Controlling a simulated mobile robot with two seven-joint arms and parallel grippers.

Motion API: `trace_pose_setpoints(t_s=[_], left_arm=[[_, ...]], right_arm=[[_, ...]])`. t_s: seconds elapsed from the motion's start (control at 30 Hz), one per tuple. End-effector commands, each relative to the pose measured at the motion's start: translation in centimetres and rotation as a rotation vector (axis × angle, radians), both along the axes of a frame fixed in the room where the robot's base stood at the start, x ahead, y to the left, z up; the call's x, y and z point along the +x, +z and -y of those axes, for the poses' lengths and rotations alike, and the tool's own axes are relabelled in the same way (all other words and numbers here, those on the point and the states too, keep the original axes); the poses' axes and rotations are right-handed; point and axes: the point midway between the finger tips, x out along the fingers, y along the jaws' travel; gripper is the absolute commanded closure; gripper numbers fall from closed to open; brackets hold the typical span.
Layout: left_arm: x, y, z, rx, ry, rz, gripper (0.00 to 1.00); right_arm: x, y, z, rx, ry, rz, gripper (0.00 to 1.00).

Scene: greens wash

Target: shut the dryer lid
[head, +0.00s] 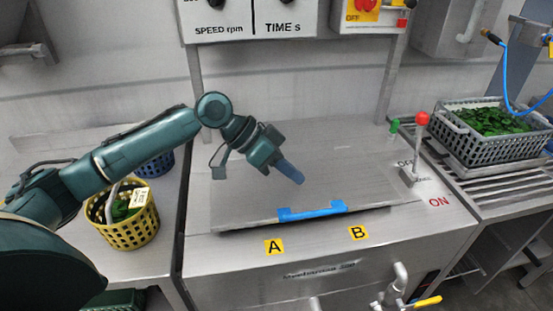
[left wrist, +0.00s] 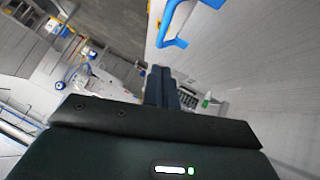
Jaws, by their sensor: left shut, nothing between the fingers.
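The dryer lid (head: 340,180) is a flat metal plate lying almost level over the machine top in the head view. A dark line runs under its front edge, and I cannot tell whether it rests fully down. A blue handle (head: 312,211) sits on its front edge; the left wrist view also shows the blue handle (left wrist: 176,32) beside the lid's grey surface (left wrist: 250,50). My left gripper (head: 292,174) is shut and empty, just over the lid behind the handle; its closed fingers also show in the left wrist view (left wrist: 162,88). I cannot tell whether they touch the lid. My right gripper is out of view.
A yellow basket (head: 125,232) with greens and a blue basket (head: 155,165) stand left of the dryer. A red-knobbed lever (head: 421,120) stands at the lid's right. A grey crate of greens (head: 490,145) sits on the right-hand rack. Control boxes hang behind.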

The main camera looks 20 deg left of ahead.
Motion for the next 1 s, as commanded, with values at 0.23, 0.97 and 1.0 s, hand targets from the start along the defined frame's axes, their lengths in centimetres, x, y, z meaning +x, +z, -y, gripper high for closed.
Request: trace_pose_setpoints(t_s=[0.23, 0.97, 1.0], left_arm=[[0.3, -3.8, 2.6, 0.002, 0.000, -0.003, 1.00], [-0.5, -7.0, 3.2, 0.000, -0.001, -0.001, 1.00], [-0.6, -7.5, 3.2, 0.000, -0.001, -0.003, 1.00]], right_arm=[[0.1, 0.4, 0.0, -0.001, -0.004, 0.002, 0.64], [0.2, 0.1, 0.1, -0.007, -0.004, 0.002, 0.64], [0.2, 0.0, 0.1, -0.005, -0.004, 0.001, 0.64]])
